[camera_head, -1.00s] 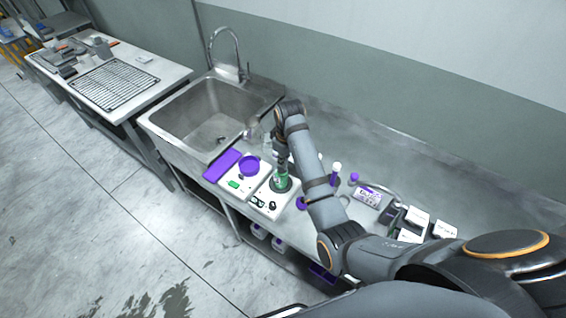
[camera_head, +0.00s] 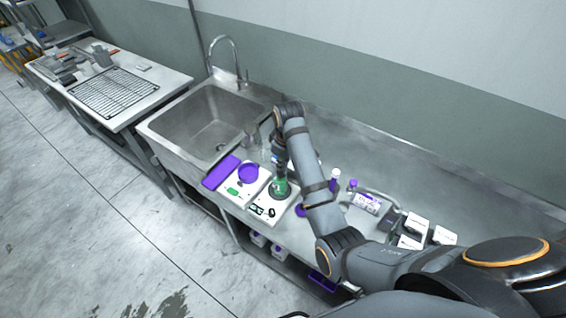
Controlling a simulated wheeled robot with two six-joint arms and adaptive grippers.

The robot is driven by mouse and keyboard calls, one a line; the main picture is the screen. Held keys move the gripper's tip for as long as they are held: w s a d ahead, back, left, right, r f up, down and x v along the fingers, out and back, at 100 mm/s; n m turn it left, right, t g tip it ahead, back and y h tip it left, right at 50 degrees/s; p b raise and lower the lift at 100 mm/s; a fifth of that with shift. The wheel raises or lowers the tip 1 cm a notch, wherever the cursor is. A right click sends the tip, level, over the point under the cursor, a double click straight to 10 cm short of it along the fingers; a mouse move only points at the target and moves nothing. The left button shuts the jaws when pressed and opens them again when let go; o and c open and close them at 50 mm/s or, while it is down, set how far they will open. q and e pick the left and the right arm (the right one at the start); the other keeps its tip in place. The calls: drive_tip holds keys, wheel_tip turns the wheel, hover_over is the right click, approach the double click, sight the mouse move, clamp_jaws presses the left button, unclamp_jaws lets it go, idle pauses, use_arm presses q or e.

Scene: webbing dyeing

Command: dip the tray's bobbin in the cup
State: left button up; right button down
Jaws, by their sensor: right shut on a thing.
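The purple tray (camera_head: 221,172) lies flat at the left of the counter, beside the sink, and looks empty. A green cup (camera_head: 281,189) stands on a white hot-plate-like device (camera_head: 268,210) with a dark round top. My right gripper (camera_head: 280,174) points down right over the cup, shut on what seems to be the bobbin. The bobbin itself is hidden by the jaws and the cup, so I cannot tell how deep it sits. My left gripper is not in view.
A white scale-like device with a purple dish (camera_head: 248,173) stands left of the cup. A sink (camera_head: 207,122) lies further left. A white-and-purple bottle (camera_head: 335,178) and small boxes (camera_head: 415,226) stand to the right. The counter's back is clear.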

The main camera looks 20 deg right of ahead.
drive_tip(key=shift+r, duration=2)
